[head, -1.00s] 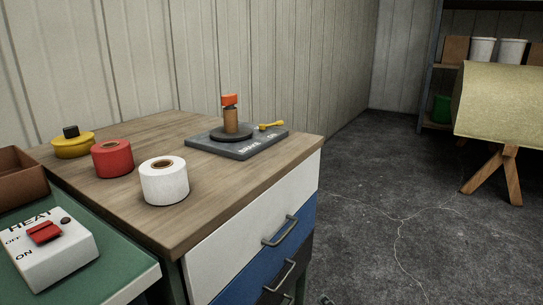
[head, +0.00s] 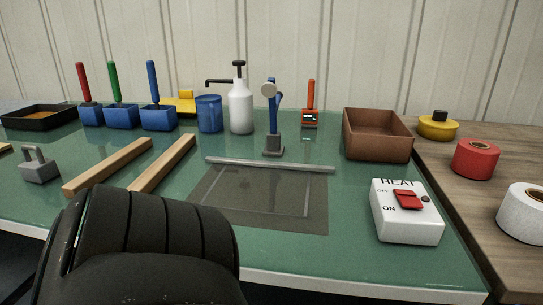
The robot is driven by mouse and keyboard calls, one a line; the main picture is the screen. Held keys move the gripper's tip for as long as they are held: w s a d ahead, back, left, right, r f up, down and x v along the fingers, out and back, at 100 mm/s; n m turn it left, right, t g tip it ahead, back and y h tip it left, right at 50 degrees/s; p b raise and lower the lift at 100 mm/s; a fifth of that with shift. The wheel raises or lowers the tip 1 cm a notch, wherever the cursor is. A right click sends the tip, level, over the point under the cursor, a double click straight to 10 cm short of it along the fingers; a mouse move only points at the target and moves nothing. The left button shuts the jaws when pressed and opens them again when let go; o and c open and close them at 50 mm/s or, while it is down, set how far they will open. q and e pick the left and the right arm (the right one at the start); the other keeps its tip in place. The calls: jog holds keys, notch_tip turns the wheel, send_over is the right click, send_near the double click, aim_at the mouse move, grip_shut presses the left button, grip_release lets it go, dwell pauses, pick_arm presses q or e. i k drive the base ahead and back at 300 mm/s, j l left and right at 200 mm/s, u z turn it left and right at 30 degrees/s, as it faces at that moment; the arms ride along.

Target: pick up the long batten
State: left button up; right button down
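Two wooden battens lie side by side on the green table (head: 345,194), slanting away to the right. The left batten (head: 108,166) shows almost its full length. The near end of the right batten (head: 164,162) reaches down to my dark arm part, which may hide some of it. A black ribbed part of my arm fills the bottom left. Neither gripper shows in the head view.
A grey weight (head: 38,168) sits left of the battens. A dark sheet (head: 265,198) with a metal bar (head: 270,165) lies to the right. Blue bins, a white pump bottle (head: 241,106), a brown box (head: 377,135) and a heat switch box (head: 406,214) stand around.

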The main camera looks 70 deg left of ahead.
aim_at(146, 182)
jog(key=u, duration=2.75)
